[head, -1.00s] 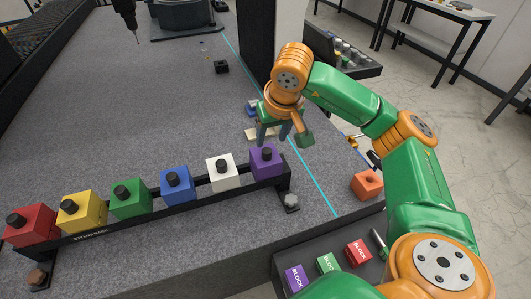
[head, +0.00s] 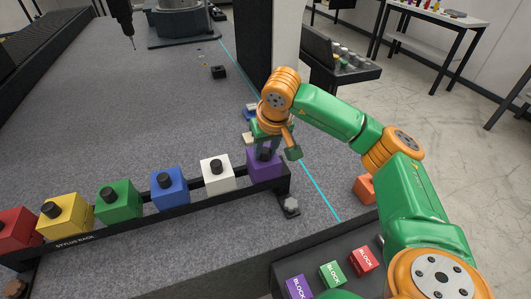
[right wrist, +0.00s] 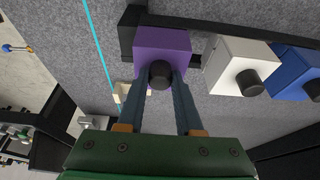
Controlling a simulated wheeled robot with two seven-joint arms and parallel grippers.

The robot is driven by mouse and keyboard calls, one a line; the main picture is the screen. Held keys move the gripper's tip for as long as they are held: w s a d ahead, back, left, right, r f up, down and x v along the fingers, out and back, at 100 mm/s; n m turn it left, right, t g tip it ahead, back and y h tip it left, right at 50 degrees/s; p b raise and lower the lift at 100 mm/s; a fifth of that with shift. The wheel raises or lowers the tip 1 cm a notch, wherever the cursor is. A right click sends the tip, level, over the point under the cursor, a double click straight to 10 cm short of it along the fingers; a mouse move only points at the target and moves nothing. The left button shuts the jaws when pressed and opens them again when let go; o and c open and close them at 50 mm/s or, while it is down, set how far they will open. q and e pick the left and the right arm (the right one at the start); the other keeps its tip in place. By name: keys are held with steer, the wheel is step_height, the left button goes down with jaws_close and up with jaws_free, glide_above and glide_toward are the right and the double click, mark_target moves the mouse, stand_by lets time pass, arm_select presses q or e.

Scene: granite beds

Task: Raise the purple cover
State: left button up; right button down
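The purple cover (head: 265,168) is a cube with a black knob at the right end of a black rack (head: 120,221). In the right wrist view the purple cover (right wrist: 162,44) shows its knob (right wrist: 161,74) between my finger tips. My right gripper (head: 266,148) is at the purple cover, its fingers apart on either side of the knob. In the right wrist view the right gripper (right wrist: 161,82) is open; whether the fingers touch the knob I cannot tell. The cover sits in its place on the rack. My left gripper is not in view.
White (head: 217,174), blue (head: 169,189), green (head: 118,203), yellow (head: 65,216) and red (head: 14,230) covers stand in a row on the rack. A dark tray (head: 272,255) with labelled blocks and an orange block (head: 365,188) lie at the right.

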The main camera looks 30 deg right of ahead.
steer(key=c, duration=0.6)
jaws_free()
steer(key=shift+c, duration=0.2)
steer(key=p+v, duration=0.4)
steer(key=v, duration=0.2)
steer(key=shift+w, duration=0.1)
steer(key=shift+a+r, duration=0.1)
steer(key=shift+r, duration=0.15)
step_height(320, 180, up, 6)
glide_above(268, 164)
steer(key=s, duration=0.3)
steer(key=shift+w+a+r, duration=0.1)
steer(key=shift+w+a, duration=0.05)
steer(key=shift+a, duration=0.15)
